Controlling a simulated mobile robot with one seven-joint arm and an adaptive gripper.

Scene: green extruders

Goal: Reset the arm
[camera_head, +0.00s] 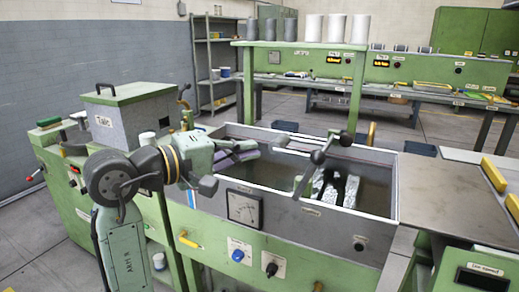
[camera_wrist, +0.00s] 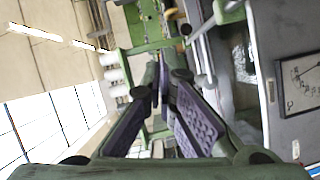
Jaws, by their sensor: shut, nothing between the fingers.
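My arm comes up from the lower left in the head view, and my gripper (camera_head: 246,148) is held over the left end of the grey water tank (camera_head: 375,226). Its purple fingers show in the wrist view, where my gripper (camera_wrist: 163,68) points away from the camera with the fingertips together. Nothing is seen between the fingers. The gripper looks raised and apart from the tank rim.
A dial gauge (camera_head: 243,208) is on the tank's front. White cylinders (camera_head: 336,28) stand on a shelf behind. A metal table (camera_head: 450,185) lies right.

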